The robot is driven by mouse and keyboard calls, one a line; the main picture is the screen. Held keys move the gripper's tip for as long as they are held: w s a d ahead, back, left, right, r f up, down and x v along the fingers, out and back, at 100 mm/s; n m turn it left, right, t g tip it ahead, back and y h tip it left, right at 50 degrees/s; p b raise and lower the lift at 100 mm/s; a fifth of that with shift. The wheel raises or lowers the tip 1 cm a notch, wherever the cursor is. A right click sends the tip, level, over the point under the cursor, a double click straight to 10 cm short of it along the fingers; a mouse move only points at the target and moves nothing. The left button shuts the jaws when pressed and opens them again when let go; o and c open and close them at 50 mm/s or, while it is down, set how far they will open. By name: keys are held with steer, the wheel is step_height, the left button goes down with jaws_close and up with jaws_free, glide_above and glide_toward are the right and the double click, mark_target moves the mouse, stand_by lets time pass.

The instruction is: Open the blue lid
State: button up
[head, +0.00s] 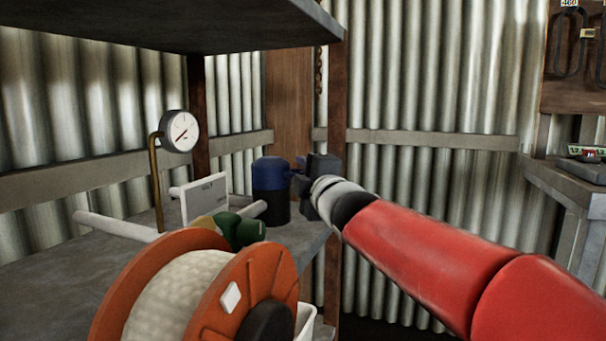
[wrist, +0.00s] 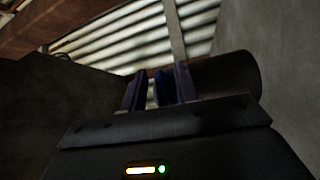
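The blue lid (head: 270,173) sits shut on top of an upright black canister (head: 270,208) on the shelf, in the middle of the head view. My gripper (head: 298,176) is just right of the lid, with its fingers pointing at the lid's side. In the wrist view the two dark fingers of my gripper (wrist: 158,90) stand apart, with a dark blue part (wrist: 163,87) visible between them. The dark canister (wrist: 228,78) lies sideways in that view. The wrist view is dim, and I cannot tell whether the fingers touch the lid.
An orange cable reel (head: 258,290) stands on the shelf (head: 50,285) in front. Behind it are a green bottle (head: 240,229), a white sign (head: 204,197) and a gauge (head: 180,131) on a brass pipe. An upper shelf (head: 180,25) hangs above. A post (head: 337,110) rises behind my gripper.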

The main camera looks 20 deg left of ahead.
jaws_close()
steer(key=shift+r, duration=0.25)
